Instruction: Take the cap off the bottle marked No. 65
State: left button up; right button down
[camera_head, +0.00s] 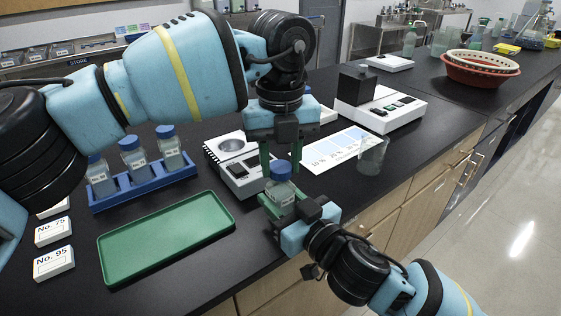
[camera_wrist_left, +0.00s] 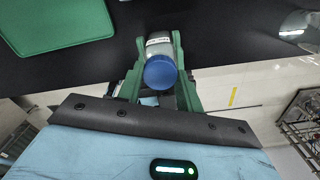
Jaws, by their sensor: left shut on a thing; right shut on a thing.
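A small bottle (camera_head: 281,192) with a blue cap (camera_head: 281,171) is held upright above the front edge of the bench. The label's number is too small to read. My left gripper (camera_head: 281,164) comes from above and is shut on the cap, its green fingers on either side. My right gripper (camera_head: 283,204) comes from below right and is shut on the bottle's body. The left wrist view shows the cap (camera_wrist_left: 160,72) end-on between green fingers, with the bottle (camera_wrist_left: 159,45) behind it. The cap appears seated on the bottle; no gap shows.
A blue rack (camera_head: 145,188) holds several blue-capped bottles. A green tray (camera_head: 165,238) lies empty in front. White number cards (camera_head: 53,262) are at left. A scale (camera_head: 238,168), a printed sheet (camera_head: 338,150), a glass beaker (camera_head: 372,155) and a white device (camera_head: 382,112) stand nearby.

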aim_at(280, 166)
pick_arm(q)
jog(key=shift+r, duration=0.55)
jog(key=shift+r, duration=0.1)
jog(key=shift+r, duration=1.95)
pick_arm(e)
jog(key=c, duration=0.7)
grip_release()
jog(key=shift+c, duration=0.2)
jog(key=shift+s, duration=0.1)
pick_arm(q)
jog(key=shift+f, duration=0.45)
pick_arm(e)
jog(key=v, duration=1.2)
